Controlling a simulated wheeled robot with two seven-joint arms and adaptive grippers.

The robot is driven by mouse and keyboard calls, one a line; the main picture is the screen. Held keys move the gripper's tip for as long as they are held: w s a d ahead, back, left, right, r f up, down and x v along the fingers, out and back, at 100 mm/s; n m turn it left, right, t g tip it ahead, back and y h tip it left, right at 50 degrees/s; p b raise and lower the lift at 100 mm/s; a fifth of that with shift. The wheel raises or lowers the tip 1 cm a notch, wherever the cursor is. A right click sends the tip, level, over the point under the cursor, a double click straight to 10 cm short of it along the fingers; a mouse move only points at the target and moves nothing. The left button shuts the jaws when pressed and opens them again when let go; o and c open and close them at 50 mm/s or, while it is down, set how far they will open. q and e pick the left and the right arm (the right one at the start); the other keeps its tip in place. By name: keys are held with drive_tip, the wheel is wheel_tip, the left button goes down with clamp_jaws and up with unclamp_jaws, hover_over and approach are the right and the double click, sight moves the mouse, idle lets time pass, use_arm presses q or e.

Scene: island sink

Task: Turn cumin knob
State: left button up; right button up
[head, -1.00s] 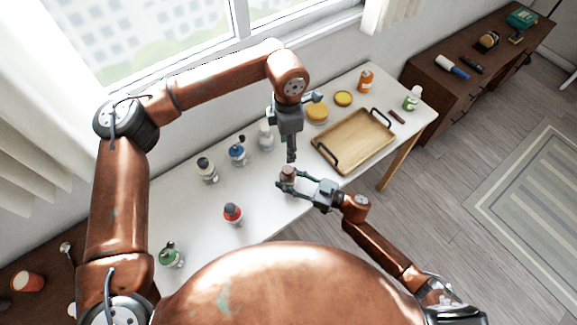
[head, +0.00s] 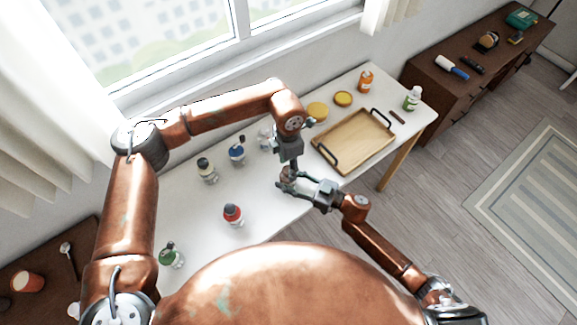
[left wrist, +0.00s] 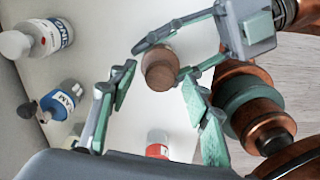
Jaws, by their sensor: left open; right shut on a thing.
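A small jar with a round brown top (left wrist: 159,72) is between the fingers of my right gripper (head: 290,184), which is shut on it near the table's front edge. In the head view the jar (head: 286,180) is mostly hidden by both grippers. No cumin label can be read. My left gripper (head: 287,169) points down just above the jar. In the left wrist view my left gripper (left wrist: 158,108) is open, its two fingers apart and empty, with the brown top beyond them. I cannot tell whether they touch it.
On the white table (head: 272,212) stand a red-topped bottle (head: 233,214), a green one (head: 171,256), a blue-labelled one (head: 237,153) and a dark-capped one (head: 207,171). A wooden tray (head: 353,141) lies at right. Bare table surrounds the red-topped bottle.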

use_arm(q)
drive_tip(key=shift+f, duration=0.35)
drive_tip(key=shift+c, duration=0.4)
drive_tip(key=c, duration=1.1)
drive_tip(key=m, duration=0.5)
drive_tip(key=shift+m, duration=0.4)
drive_tip(key=o, duration=1.2)
wheel_tip(320, 180, up, 12)
drive_tip(key=shift+r, duration=0.1)
